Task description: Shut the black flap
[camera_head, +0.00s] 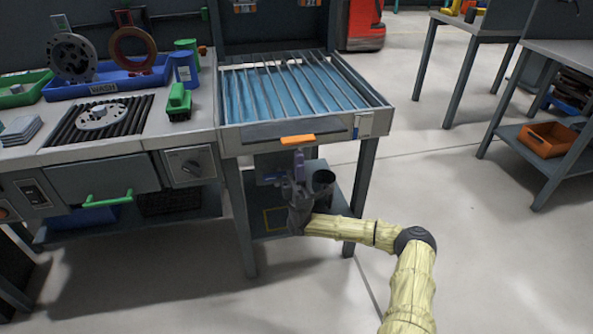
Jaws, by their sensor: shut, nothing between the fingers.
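A dark, near-black flap (262,130) is set in the front of the metal table with the slatted blue bed. An orange handle (298,139) sits at its lower edge. The flap shows as a narrow strip, and I cannot tell how far it stands open. My gripper (299,156) is below and in front of the handle, pointing up, with its fingers shut and empty. A small gap seems to lie between the fingertips and the handle, but depth is hard to judge.
The slatted bed (290,88) lies above the flap. To the left, a bench carries a blue WASH tray (108,86) and a drawer-like front with a green handle (107,198). Table legs (362,190) and a lower shelf flank my gripper. The floor (480,240) to the right is clear.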

